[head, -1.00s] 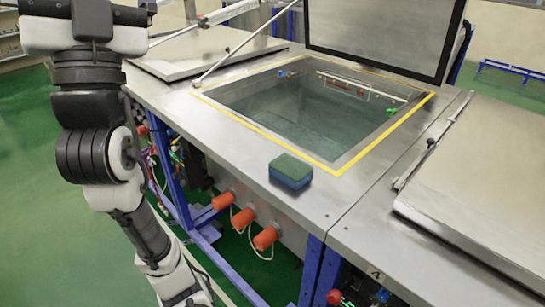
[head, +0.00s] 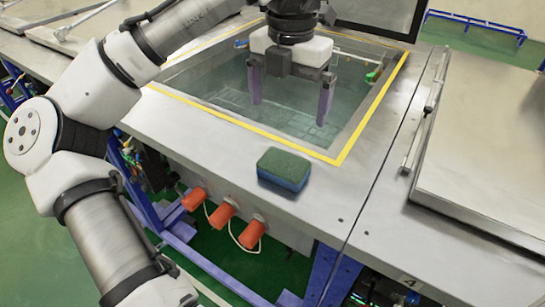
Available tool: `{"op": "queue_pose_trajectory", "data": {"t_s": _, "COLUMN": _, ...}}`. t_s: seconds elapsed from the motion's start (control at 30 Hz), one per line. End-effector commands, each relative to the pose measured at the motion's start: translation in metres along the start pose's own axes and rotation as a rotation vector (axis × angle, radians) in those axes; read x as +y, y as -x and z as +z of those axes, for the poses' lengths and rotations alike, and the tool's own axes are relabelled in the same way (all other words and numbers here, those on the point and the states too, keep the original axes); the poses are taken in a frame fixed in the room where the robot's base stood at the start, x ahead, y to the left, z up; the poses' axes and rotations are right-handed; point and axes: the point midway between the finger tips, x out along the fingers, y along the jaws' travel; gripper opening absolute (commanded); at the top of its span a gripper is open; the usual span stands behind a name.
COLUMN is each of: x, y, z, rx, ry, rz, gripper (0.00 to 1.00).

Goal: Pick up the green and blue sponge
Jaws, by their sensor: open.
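The green and blue sponge (head: 284,169) lies flat on the steel bench top, green side up and blue below. It is near the bench's front edge, just in front of the yellow-edged opening. My gripper (head: 289,110) is open and empty, with its two fingers pointing down. In the picture it is above and behind the sponge, over the opening, and apart from the sponge. Nothing hides the sponge.
The recessed basin (head: 215,85) has a yellow border. A closed steel lid (head: 490,150) with a rod lies at the right. Orange knobs (head: 222,215) stick out below the front edge. Bare steel surrounds the sponge.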

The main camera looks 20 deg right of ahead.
Motion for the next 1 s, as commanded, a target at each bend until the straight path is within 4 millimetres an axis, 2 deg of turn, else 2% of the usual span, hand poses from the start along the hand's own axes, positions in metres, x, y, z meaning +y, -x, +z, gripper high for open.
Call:
{"op": "queue_pose_trajectory", "data": {"t_s": 0.3, "x": 0.000, "y": -0.059, "z": -0.001, "rx": 0.005, "ry": -0.002, "rz": 0.000, "gripper": 1.00}}
{"op": "queue_pose_trajectory", "data": {"t_s": 0.4, "x": 0.000, "y": -0.073, "z": 0.000, "rx": 0.002, "ry": -0.001, "rz": 0.000, "gripper": 1.00}}
{"op": "queue_pose_trajectory", "data": {"t_s": 0.63, "x": 0.000, "y": -0.088, "z": 0.001, "rx": 0.001, "ry": -0.001, "rz": 0.000, "gripper": 1.00}}
{"op": "queue_pose_trajectory", "data": {"t_s": 0.9, "x": -0.001, "y": -0.125, "z": 0.006, "rx": 0.001, "ry": -0.001, "rz": 0.002, "gripper": 1.00}}
{"op": "queue_pose_trajectory", "data": {"t_s": 1.0, "x": -0.002, "y": -0.132, "z": 0.006, "rx": -0.001, "ry": -0.001, "rz": 0.000, "gripper": 1.00}}
